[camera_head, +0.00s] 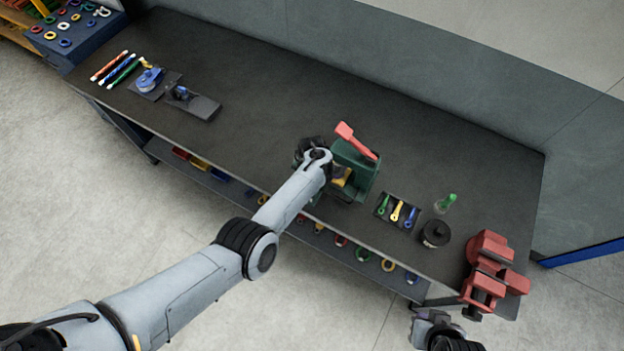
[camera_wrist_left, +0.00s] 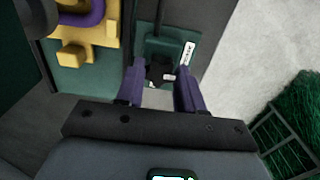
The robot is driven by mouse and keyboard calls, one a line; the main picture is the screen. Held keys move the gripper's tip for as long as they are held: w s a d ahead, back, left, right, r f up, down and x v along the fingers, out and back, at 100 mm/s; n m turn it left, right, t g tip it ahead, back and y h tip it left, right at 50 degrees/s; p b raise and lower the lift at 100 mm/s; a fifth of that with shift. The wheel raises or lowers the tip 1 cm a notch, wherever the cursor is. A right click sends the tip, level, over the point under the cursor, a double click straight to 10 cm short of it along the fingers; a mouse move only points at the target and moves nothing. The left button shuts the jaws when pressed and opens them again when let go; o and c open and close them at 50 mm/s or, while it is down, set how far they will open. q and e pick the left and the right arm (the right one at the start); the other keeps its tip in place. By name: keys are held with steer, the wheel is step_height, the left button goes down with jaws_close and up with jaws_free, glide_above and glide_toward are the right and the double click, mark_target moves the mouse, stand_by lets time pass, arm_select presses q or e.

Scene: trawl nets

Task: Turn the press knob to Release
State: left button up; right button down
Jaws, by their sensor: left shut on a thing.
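The green press (camera_head: 355,172) with its red lever (camera_head: 355,141) stands near the bench's front edge. In the left wrist view, the black press knob (camera_wrist_left: 160,71) sits on a green panel, with a small white mark on it. A white label (camera_wrist_left: 189,53) with dark lettering is beside it, too small to read. My left gripper (camera_wrist_left: 160,88) has its two purple fingers on either side of the knob, shut on it. In the head view my left wrist hides the knob and fingertips. My right gripper (camera_head: 432,322) is off the bench at the lower right, its jaws unclear.
Right of the press are a tool tray (camera_head: 397,211), a black round pot (camera_head: 435,233), a green-topped bottle (camera_head: 445,203) and a red vise (camera_head: 488,268). Yellow parts (camera_wrist_left: 85,32) sit close to the left gripper. The bench middle (camera_head: 250,125) is clear.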

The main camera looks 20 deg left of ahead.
stand_by(0.3)
arm_select(q)
steer(key=o, duration=1)
steer(key=shift+o, duration=0.2)
steer(key=shift+r, duration=0.5)
step_height(320, 180, up, 10)
steer(key=p, duration=0.3)
steer(key=shift+p, duration=0.3)
steer(key=shift+f, duration=0.15)
